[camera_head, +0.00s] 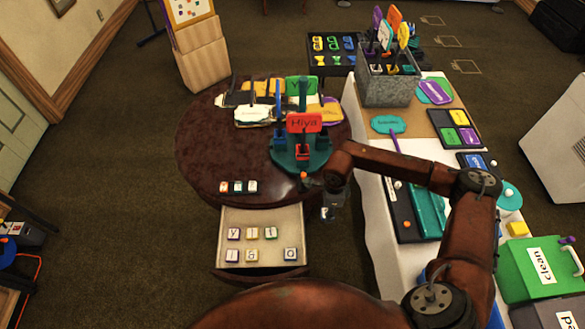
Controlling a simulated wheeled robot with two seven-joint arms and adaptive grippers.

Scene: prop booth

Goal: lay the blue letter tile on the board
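A small blue-and-white tile, apparently the blue letter tile (327,214), is at the fingertips of my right gripper (331,206), just off the table's right edge. The fingers look closed on it; its letter is too small to read. A narrow dark board (229,192) with a row of three small letter tiles lies near the front edge of the round table, left of the gripper. My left gripper is not in view.
The round brown table (205,150) has an open drawer (262,217) holding several letter tiles. A teal stand with a red "Hiya" sign (304,123) stands beside my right arm. A crowded white side table (376,225) lies right. The table's left side is clear.

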